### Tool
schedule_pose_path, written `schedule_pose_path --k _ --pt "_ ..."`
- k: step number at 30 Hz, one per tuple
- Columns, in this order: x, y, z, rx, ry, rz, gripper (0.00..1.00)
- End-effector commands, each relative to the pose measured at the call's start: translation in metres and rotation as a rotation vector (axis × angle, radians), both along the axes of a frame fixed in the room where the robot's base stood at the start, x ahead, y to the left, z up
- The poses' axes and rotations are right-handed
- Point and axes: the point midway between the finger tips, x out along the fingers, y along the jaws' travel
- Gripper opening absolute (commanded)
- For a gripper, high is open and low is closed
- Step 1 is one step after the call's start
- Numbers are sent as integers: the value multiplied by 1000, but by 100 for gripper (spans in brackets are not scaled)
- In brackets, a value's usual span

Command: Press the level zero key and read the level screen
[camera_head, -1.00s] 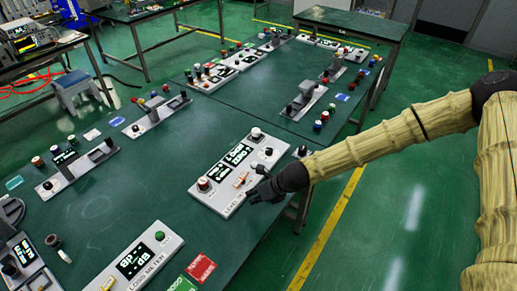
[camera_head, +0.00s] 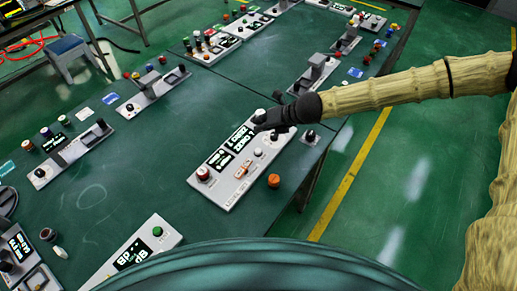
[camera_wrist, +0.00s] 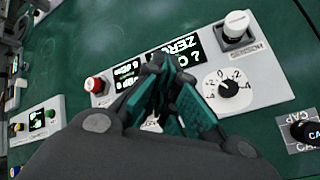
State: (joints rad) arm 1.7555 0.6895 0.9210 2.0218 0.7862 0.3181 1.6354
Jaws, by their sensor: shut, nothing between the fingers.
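The white panel (camera_head: 228,188) lies on the green table, with two dark lit screens, the smaller left screen (camera_head: 220,159) and the larger one (camera_head: 242,138). In the wrist view the larger screen (camera_wrist: 181,47) shows "ZERO" and other characters partly covered by my fingers. A red button (camera_head: 203,174), an orange switch (camera_head: 241,171) and a small pale button (camera_head: 258,152) are on the panel. I cannot tell which is the level zero key. My gripper (camera_head: 263,124) is shut and empty, over the panel's upper right part; contact is unclear. It also shows in the wrist view (camera_wrist: 160,75).
A white SENSOR knob (camera_wrist: 237,25) and a black dial (camera_wrist: 228,89) stand close to my fingers. An orange knob (camera_head: 274,181) stands beside the panel. Other panels (camera_head: 135,260) and knobs crowd the table. Bare table lies left of the panel.

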Motion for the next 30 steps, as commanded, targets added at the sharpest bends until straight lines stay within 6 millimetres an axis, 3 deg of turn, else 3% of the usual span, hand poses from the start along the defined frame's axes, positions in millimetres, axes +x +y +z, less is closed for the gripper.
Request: schedule_pose_path --k 8,30 --pt "0 2 -13 -1 0 3 0" --pt "0 3 -86 0 -1 5 0"
